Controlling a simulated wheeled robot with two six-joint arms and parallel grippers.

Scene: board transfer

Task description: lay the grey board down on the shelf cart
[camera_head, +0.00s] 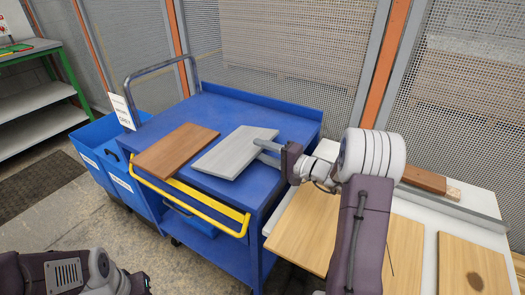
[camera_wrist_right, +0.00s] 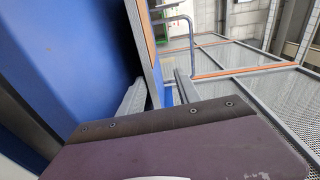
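The grey board (camera_head: 234,152) is at the blue top of the shelf cart (camera_head: 225,110), right of a brown board. It looks nearly flat; whether its whole underside touches the cart I cannot tell. My right gripper (camera_head: 266,152) is at the board's right end, one finger above the other. In the right wrist view the fingers (camera_wrist_right: 158,92) stand apart, with the board's edge (camera_wrist_right: 150,75) between them and a gap beside the upper finger. My left arm shows at the lower left of the head view; its fingertips are not visible.
A brown board (camera_head: 175,151) lies on the cart's left half. The cart has a yellow bar (camera_head: 195,205) in front and a grey handle (camera_head: 160,70). A table with wooden boards (camera_head: 308,228) stands at the right. Mesh fencing (camera_head: 290,45) closes the back.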

